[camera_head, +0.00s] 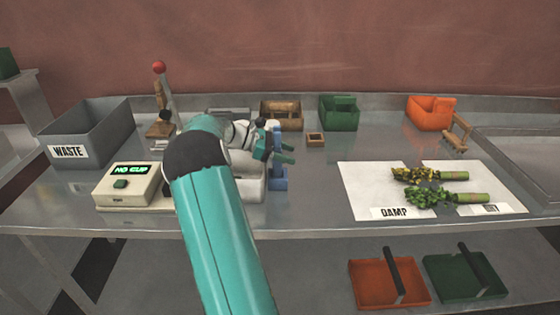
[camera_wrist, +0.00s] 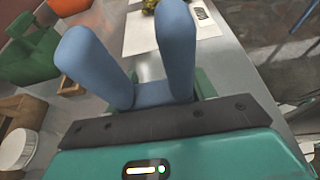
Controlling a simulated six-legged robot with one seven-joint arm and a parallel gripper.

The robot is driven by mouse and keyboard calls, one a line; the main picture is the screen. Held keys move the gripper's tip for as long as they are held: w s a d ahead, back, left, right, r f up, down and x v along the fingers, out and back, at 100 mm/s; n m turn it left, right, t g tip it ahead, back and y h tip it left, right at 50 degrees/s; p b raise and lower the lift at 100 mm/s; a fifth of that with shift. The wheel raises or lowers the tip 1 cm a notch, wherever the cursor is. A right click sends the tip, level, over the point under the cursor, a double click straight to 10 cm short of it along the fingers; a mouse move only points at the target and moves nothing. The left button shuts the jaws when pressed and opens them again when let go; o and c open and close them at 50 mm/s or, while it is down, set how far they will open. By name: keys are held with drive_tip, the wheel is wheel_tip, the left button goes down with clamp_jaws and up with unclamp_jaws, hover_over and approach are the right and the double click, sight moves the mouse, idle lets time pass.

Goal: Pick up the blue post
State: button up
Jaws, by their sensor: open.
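The blue post (camera_head: 279,181) stands upright on the bench, right of the arm's end, with its lower part showing below my gripper and a bit of blue above it. In the wrist view the blue post (camera_wrist: 176,45) looks forked, with two thick rounded prongs joined low down. My gripper (camera_head: 284,152) has green fingers at the post's upper part. In the wrist view my gripper (camera_wrist: 168,88) shows green on both sides of the blue stem, partly hidden behind the prongs. The fingers are open; whether they touch the post cannot be told.
A scale reading "NO CUP" (camera_head: 128,184) and the WASTE bin (camera_head: 92,140) stand left. A red-knobbed lever (camera_head: 159,68) rises behind. Brown (camera_head: 281,115), green (camera_head: 339,112) and orange (camera_head: 430,112) bins line the back. White sheets (camera_head: 372,182) with plant bundles lie right.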

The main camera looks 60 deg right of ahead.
drive_tip(key=c, duration=0.6)
drive_tip(key=shift+c, duration=0.7)
drive_tip(key=shift+r, duration=0.15)
